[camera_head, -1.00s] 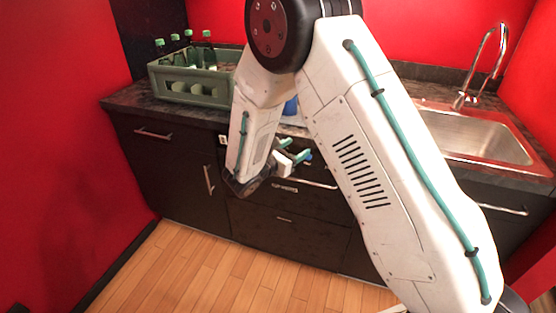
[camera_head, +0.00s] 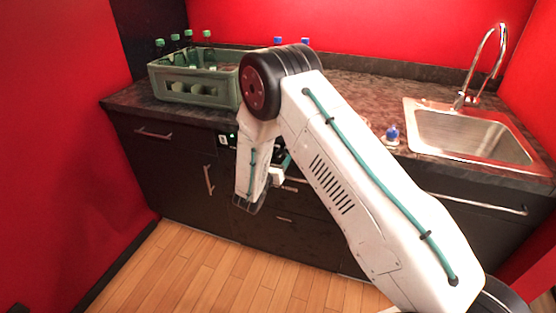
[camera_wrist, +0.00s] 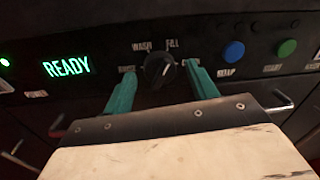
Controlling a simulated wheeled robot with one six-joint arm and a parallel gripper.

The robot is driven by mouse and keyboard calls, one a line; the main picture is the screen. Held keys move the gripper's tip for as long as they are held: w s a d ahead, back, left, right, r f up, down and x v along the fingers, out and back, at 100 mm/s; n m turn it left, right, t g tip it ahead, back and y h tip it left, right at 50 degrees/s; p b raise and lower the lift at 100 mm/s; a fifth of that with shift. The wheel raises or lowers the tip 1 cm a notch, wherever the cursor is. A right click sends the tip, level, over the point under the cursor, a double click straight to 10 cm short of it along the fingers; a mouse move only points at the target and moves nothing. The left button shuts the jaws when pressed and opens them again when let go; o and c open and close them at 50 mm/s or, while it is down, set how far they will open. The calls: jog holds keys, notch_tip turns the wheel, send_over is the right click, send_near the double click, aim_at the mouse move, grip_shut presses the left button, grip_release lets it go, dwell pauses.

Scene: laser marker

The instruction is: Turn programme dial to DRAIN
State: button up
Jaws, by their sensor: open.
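The programme dial (camera_wrist: 158,70) is a dark round knob on the black control panel, seen in the wrist view. Labels WASH and FILL stand above it, with smaller labels to its left and right that are partly covered by my fingers. Where its pointer points is hard to tell. My gripper (camera_wrist: 158,76) is open, with one teal finger on each side of the dial; contact cannot be made out. In the head view my gripper (camera_head: 281,168) is at the front of the counter, and my arm hides most of the panel.
A lit READY display (camera_wrist: 66,67) is left of the dial. A blue button (camera_wrist: 232,52) and a green button (camera_wrist: 287,48) are to the right. On the counter stand a green bottle crate (camera_head: 190,90), a blue-topped object (camera_head: 392,133) and a sink (camera_head: 465,135).

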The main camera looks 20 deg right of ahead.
jog(key=shift+w+d, duration=0.1)
jog(key=shift+d, duration=0.05)
jog(key=c, duration=1)
jog(key=shift+m, duration=0.3)
jog(key=m, duration=1)
jog(key=shift+m+y, duration=0.3)
jog(key=shift+y, duration=0.1)
jog(key=shift+m, duration=0.3)
